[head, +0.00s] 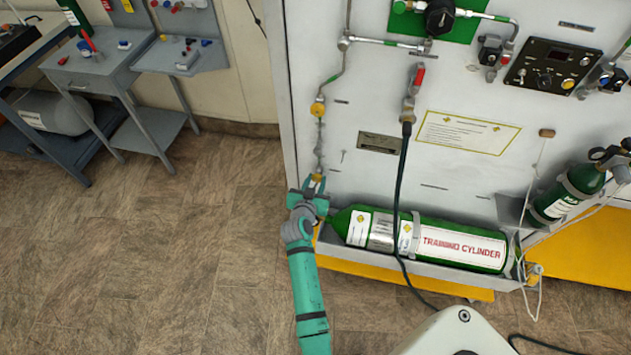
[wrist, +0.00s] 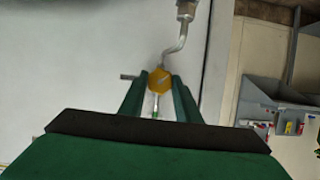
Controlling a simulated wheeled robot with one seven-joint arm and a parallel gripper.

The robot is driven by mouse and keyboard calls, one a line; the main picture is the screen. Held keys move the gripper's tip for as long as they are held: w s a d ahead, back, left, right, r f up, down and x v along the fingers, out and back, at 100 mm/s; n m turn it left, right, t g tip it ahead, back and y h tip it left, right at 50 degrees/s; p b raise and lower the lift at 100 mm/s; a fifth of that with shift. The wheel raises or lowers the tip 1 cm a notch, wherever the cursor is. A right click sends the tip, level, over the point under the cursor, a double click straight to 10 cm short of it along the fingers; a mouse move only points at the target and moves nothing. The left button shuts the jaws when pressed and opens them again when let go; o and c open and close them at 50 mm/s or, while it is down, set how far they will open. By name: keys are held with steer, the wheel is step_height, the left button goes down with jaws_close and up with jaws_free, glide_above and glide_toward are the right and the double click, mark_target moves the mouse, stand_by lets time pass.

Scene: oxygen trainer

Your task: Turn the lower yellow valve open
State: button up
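The lower yellow valve (head: 317,178) sits on a thin metal pipe low on the left side of the white panel. My gripper (head: 314,184) is at this valve and partly hides it. In the wrist view the yellow valve (wrist: 159,80) lies between the tips of my two green fingers (wrist: 159,88). The fingers are apart, with what look like narrow gaps beside the valve; contact cannot be made out. A short metal stub (wrist: 129,77) sticks out to the left of the valve. An upper yellow fitting (head: 318,108) is higher on the same pipe line.
A green training cylinder (head: 430,239) lies in a rack just right of my gripper. A black hose (head: 400,185) hangs in front of it from a red-handled valve (head: 418,77). Grey work tables (head: 100,72) stand at the far left. The floor (head: 150,250) left of my arm is clear.

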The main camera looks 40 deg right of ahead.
steer(key=c, duration=0.4)
steer(key=n+g+h, duration=0.1)
steer(key=n, duration=0.2)
steer(key=shift+w+a+h, duration=0.1)
steer(key=shift+a+h, duration=0.05)
steer(key=shift+h, duration=0.15)
steer(key=shift+w+f+n+g+h, duration=0.1)
steer(key=shift+n+g+h, duration=0.8)
steer(key=shift+n, duration=0.7)
steer(key=o, duration=1.1)
